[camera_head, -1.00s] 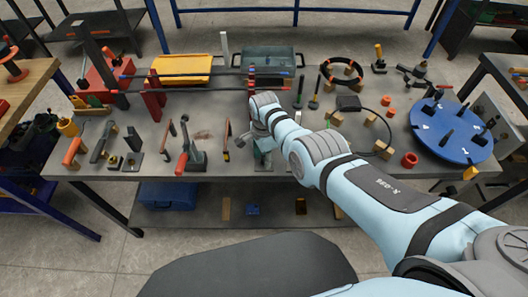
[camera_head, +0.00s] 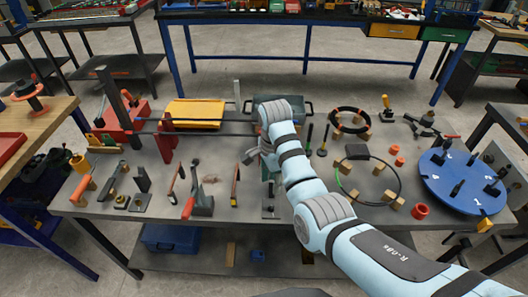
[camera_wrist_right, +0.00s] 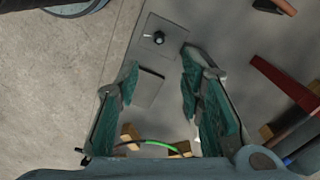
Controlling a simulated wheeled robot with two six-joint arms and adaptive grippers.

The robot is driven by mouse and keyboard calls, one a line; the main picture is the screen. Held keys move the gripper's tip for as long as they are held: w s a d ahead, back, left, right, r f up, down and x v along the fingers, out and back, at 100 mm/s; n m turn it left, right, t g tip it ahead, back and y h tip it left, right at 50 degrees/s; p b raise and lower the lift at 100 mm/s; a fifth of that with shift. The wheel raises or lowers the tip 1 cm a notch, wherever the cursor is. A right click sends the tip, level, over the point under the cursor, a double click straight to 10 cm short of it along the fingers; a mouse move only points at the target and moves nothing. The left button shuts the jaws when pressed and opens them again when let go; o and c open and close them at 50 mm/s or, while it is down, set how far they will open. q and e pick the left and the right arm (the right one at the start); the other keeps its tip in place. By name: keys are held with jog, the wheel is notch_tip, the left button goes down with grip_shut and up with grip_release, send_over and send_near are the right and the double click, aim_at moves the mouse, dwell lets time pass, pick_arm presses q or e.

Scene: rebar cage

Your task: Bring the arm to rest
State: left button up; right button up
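My right arm (camera_head: 318,205) is light blue and reaches in from the lower right over the middle of the workbench (camera_head: 225,190). Its right gripper (camera_head: 252,158) hangs above the bench, partly hidden by the wrist. In the right wrist view the two green-padded fingers stand apart with nothing held between them (camera_wrist_right: 158,88). Beyond the fingertips, a grey plate with a bolt (camera_wrist_right: 158,38) lies on the bench, with a darker small plate (camera_wrist_right: 148,88) nearer. My left gripper is in neither view.
Long dark bars (camera_head: 205,133) run across red supports left of the wrist. A yellow tray (camera_head: 194,112) lies behind them. A black and green ring (camera_head: 397,187) on wooden blocks and a blue disc (camera_head: 462,182) are on the right. Several hand tools stand near the front edge.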

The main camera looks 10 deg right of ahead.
jog(key=s+d+f, duration=0.1)
jog(key=f, duration=0.1)
jog(key=s+d+f+n, duration=0.1)
jog(key=f, duration=0.1)
jog(key=s+f+n, duration=0.1)
jog(key=s+f, duration=0.1)
jog(key=shift+d+f+t, duration=0.25)
jog(key=shift+d+t, duration=0.05)
jog(key=shift+d, duration=0.1)
jog(key=s+d+f+n+t, duration=0.1)
jog(key=s+d+f+n, duration=0.45)
jog(key=s, duration=0.25)
jog(key=s+d+r+n+t+h, duration=0.1)
jog(key=s+d+r+n+t, duration=0.15)
jog(key=s+n, duration=1.2)
jog(key=s+d+f+m+g, duration=0.1)
jog(key=s+f+m, duration=0.2)
jog(key=f, duration=0.6)
jog(key=s+d+f+m+g, duration=0.1)
jog(key=s+f+m, duration=0.15)
jog(key=f, duration=0.65)
jog(key=s+f, duration=1.3)
jog(key=s, duration=0.1)
jog(key=shift+s+d+f+g, duration=0.15)
jog(key=shift+d+f+g, duration=0.05)
jog(key=shift+d+g, duration=0.25)
